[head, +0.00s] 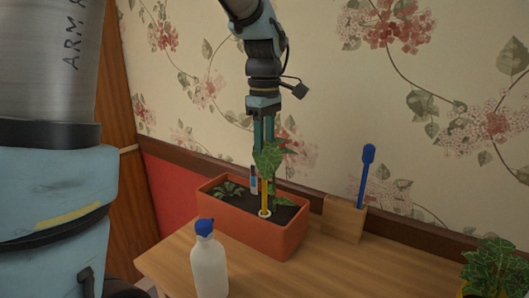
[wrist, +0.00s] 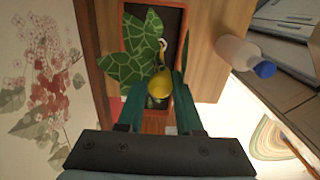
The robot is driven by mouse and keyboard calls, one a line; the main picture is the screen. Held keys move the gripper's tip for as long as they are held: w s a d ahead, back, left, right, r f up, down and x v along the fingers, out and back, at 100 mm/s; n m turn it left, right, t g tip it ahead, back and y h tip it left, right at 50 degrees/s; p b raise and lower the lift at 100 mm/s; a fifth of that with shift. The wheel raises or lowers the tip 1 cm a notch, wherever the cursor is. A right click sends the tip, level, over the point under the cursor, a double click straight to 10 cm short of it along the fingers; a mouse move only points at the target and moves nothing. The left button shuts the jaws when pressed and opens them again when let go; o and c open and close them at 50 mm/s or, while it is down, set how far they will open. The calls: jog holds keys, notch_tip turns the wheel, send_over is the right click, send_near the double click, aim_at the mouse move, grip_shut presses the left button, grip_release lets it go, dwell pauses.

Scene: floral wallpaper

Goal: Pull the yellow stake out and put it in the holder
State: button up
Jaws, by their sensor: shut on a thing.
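The yellow stake (head: 264,194) stands upright in the orange planter (head: 283,241), its lower end at a white ring near the planter's front side. How deep it goes is hidden. My gripper (head: 264,144) is above the planter, pointing down, its fingers partly behind a large green leaf. In the wrist view the stake's rounded yellow top (wrist: 159,86) is between the fingertips of my gripper (wrist: 159,98), which is shut on it. The wooden holder (head: 342,220) stands on the table right of the planter, with a blue-headed tool (head: 366,170) upright in it.
A white bottle with a blue cap (head: 208,264) stands in front of the planter. A blue-and-white marker (head: 253,181) and leafy plants (head: 228,188) are in the planter. Another potted plant (head: 490,262) is at the far right. The table (head: 345,265) is bare before the holder; wallpaper is close behind.

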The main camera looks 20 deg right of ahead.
grip_shut()
jog(key=shift+r, duration=0.1)
dwell(0.4)
jog(key=shift+r+p, duration=4.2)
jog(key=shift+r, duration=0.5)
